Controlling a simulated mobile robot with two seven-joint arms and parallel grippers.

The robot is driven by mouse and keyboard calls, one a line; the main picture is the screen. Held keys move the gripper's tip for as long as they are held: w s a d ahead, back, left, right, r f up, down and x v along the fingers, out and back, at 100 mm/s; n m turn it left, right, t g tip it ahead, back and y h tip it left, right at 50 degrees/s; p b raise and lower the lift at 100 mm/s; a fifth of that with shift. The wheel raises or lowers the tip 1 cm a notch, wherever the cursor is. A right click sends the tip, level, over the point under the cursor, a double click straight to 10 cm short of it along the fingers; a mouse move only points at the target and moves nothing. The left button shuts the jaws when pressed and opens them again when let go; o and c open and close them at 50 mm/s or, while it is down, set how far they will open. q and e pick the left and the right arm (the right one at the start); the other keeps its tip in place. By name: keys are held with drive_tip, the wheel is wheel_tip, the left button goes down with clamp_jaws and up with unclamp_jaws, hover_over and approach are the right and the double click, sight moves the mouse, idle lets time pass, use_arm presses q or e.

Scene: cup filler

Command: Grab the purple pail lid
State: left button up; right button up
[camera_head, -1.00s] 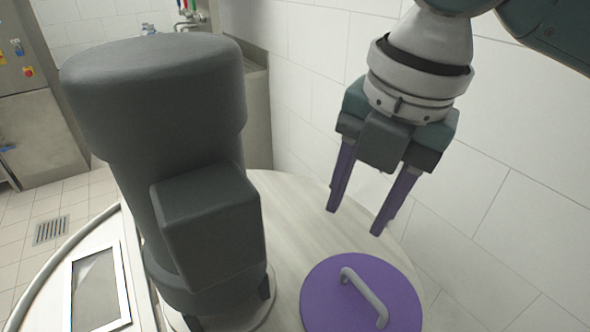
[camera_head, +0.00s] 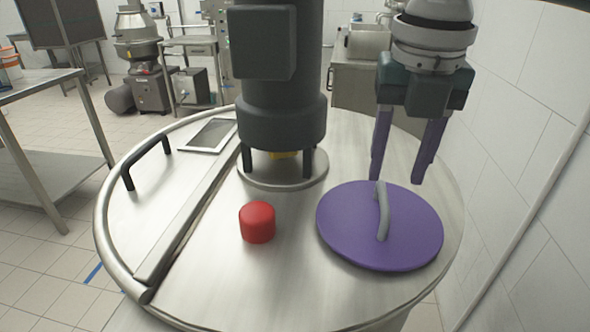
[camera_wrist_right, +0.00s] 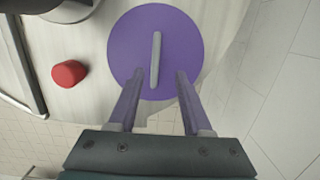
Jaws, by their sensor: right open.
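The purple pail lid (camera_head: 345,228) is a flat round disc with a grey bar handle (camera_head: 383,212) across its middle. It lies on the right part of the round metal vessel top. My right gripper (camera_head: 398,182) is open and empty, with its purple fingers pointing down above the far side of the lid. In the right wrist view the lid (camera_wrist_right: 130,50) and its handle (camera_wrist_right: 155,60) lie just ahead of the fingertips (camera_wrist_right: 155,74), and the handle lines up between them. The fingers do not visibly touch the handle. My left gripper is out of view.
A red cylindrical knob (camera_head: 257,222) stands left of the lid. A dark motor column (camera_head: 283,100) rises behind it. A black handle (camera_head: 148,160) sits at the vessel's left. A white tiled wall (camera_head: 520,110) is close on the right.

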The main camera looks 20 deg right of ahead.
sight(384, 194)
drive_tip(key=f, duration=0.4)
drive_tip(key=w+f, duration=0.1)
drive_tip(key=f, duration=0.1)
drive_tip(key=shift+a+f, duration=0.1)
clamp_jaws()
idle(0.5)
